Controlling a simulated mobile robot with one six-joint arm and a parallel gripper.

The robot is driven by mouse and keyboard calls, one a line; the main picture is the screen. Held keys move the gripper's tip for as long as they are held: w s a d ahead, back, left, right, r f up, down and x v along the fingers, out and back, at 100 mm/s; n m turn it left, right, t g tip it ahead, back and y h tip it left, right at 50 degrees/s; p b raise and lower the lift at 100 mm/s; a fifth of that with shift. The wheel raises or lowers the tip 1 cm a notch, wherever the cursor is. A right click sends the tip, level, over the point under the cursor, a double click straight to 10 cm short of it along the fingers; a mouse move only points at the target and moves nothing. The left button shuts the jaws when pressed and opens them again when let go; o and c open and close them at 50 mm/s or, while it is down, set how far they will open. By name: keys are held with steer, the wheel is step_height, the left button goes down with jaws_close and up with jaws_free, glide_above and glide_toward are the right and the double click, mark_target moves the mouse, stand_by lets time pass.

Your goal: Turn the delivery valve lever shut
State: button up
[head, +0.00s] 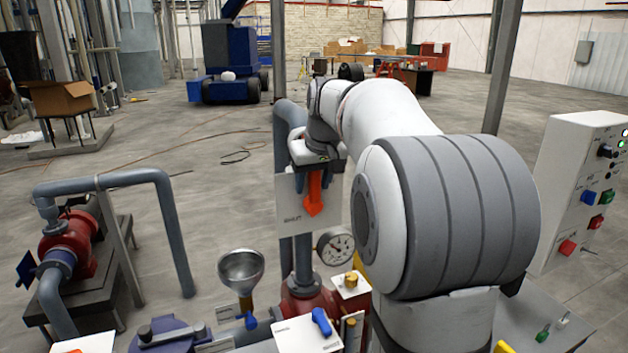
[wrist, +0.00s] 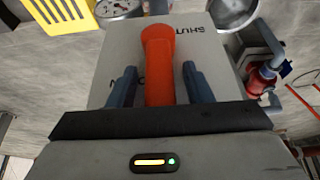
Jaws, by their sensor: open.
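The orange-red delivery valve lever (head: 315,195) hangs down in front of a white plate (head: 290,205) marked SHUT at its lower left in the head view. In the wrist view the lever (wrist: 159,60) runs between the two blue-grey fingers of my gripper (wrist: 159,72), one on each side. Gaps show between the fingers and the lever, so my gripper is open around it, not clamped. The word SHUT reads upside down on the plate (wrist: 190,55), upper right of the lever; other lettering at left is partly hidden by a finger. My arm hides part of the valve in the head view.
A pressure gauge (head: 335,246), a metal funnel (head: 241,270) and a blue-handled lever (head: 322,321) sit below the plate. A white control box (head: 585,190) stands at right. A red pump (head: 70,245) with grey pipes is at left. Open floor lies behind.

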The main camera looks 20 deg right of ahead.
steer(key=shift+c, duration=0.2)
jaws_close()
stand_by(0.4)
